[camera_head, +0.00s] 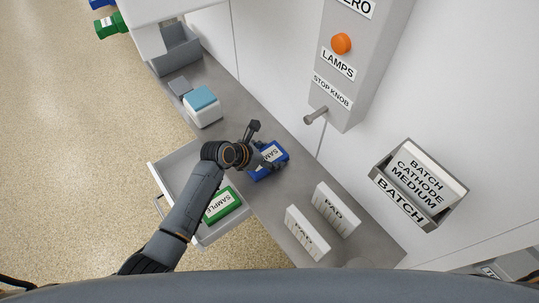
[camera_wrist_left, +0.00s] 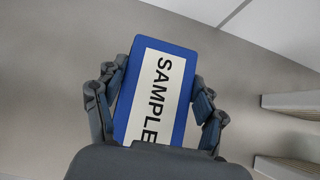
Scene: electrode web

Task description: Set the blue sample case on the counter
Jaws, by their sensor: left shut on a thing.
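The blue sample case (camera_head: 273,151) with a white SAMPLE label is at the grey counter (camera_head: 225,122), just beyond the open drawer. My left gripper (camera_head: 258,156) is shut on it. In the left wrist view the blue case (camera_wrist_left: 133,90) sits between the two fingers of my left gripper (camera_wrist_left: 156,102), label facing the camera. The counter surface (camera_wrist_left: 50,70) lies behind it. I cannot tell whether the case touches the counter or hangs just above it. My right gripper is not in view.
An open drawer (camera_head: 160,178) holds a green sample case (camera_head: 222,205). Two white PAD blocks (camera_head: 336,209) (camera_head: 306,234) stand on the counter to the right. A white box with a blue top (camera_head: 203,106) stands to the left. A batch holder (camera_head: 405,199) is on the wall.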

